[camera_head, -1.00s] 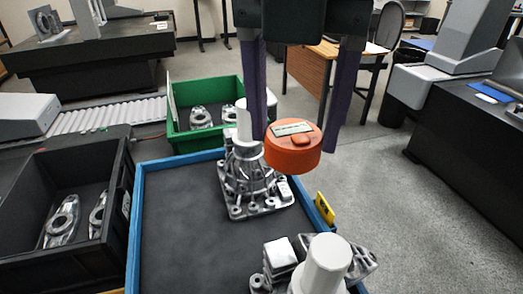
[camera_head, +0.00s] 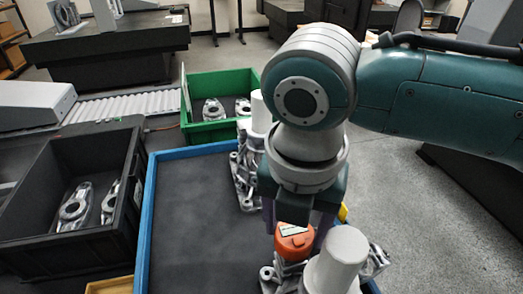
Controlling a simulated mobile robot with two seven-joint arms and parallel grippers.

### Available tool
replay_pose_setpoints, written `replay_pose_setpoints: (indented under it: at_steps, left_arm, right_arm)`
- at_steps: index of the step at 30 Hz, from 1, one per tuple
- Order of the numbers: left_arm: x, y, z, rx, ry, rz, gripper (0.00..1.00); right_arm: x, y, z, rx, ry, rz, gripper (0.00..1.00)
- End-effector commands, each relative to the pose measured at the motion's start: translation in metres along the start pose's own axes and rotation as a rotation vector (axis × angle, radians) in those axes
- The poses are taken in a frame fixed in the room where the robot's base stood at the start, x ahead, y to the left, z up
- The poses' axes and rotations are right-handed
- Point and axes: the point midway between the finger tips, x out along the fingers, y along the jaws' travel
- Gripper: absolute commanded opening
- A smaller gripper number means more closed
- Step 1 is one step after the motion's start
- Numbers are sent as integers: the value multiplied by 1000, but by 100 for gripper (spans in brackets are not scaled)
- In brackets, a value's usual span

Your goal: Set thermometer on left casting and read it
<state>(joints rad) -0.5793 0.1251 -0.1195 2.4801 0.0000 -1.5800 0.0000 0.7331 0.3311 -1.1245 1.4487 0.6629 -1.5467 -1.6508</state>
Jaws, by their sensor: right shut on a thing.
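The orange round thermometer (camera_head: 294,246), with a pale display on top, is between the purple fingers of my right gripper (camera_head: 296,236), which is shut on it. It is low at the nearer casting (camera_head: 375,262), beside that casting's white cylinder. I cannot tell whether it touches the metal. The farther casting (camera_head: 243,178), also with a white cylinder, stands farther back and to the left, partly hidden by my right arm. My left gripper is not in view.
Both castings are in a blue-rimmed tray (camera_head: 149,215) with a clear dark floor at left. A black bin (camera_head: 65,240) with metal parts stands left of it. A green bin (camera_head: 215,82) with similar parts is behind. A roller conveyor (camera_head: 125,104) runs at back left.

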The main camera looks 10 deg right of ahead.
Motion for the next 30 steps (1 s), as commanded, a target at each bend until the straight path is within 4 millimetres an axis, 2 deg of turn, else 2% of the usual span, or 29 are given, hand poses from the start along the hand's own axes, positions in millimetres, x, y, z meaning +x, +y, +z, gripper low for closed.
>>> replay_pose_setpoints:
  at_steps: [8,9,16,25,30]
  left_arm:
    - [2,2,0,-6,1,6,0]
    - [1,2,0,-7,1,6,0]
    - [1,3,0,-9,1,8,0]
    - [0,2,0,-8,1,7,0]
    - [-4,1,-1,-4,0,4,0]
  right_arm:
    - [3,0,0,0,0,0,7]
    - [3,0,0,0,0,1,68]
    - [2,0,0,0,1,1,94]
    - [-1,0,0,0,0,1,96]
    - [-23,1,1,0,-1,5,96]
